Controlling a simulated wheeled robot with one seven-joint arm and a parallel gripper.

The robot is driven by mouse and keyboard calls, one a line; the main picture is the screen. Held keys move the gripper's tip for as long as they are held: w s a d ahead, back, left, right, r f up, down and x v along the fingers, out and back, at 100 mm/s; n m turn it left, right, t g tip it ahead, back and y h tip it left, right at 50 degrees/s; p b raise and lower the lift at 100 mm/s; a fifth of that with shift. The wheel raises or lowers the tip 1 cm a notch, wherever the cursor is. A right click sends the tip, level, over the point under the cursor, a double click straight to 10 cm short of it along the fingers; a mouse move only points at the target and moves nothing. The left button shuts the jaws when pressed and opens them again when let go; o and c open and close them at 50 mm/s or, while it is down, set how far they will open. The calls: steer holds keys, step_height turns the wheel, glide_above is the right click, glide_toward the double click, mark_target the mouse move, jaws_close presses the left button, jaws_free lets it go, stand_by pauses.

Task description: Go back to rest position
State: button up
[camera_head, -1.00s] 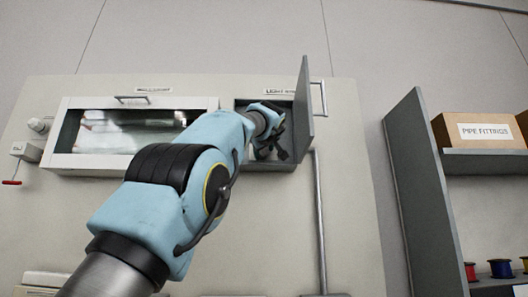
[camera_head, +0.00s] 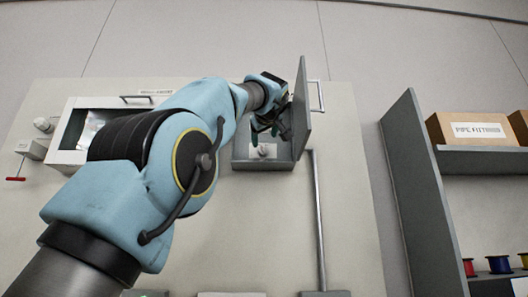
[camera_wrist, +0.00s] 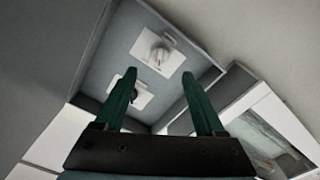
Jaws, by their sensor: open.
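My gripper (camera_head: 274,128) is in front of the small grey wall box (camera_head: 240,151), whose door (camera_head: 303,110) stands open to the right. In the wrist view my gripper (camera_wrist: 162,92) shows two dark green fingers spread apart with nothing between them. Past the fingertips is the box interior, with a white switch plate and its round knob (camera_wrist: 161,52). A second plate (camera_wrist: 143,97) is partly hidden by the left finger. The knob (camera_head: 265,151) also shows below my gripper in the head view.
A window-fronted cabinet (camera_head: 68,128) is left of the box, largely behind my arm. The open door's handle (camera_head: 317,97) sticks out to the right. A vertical pipe (camera_head: 319,220) runs below. Grey shelving with a pipe fittings carton (camera_head: 470,129) and spools (camera_head: 499,264) stands at the right.

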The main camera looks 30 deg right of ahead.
steer(key=shift+s+a, duration=0.35)
steer(key=shift+s, duration=0.3)
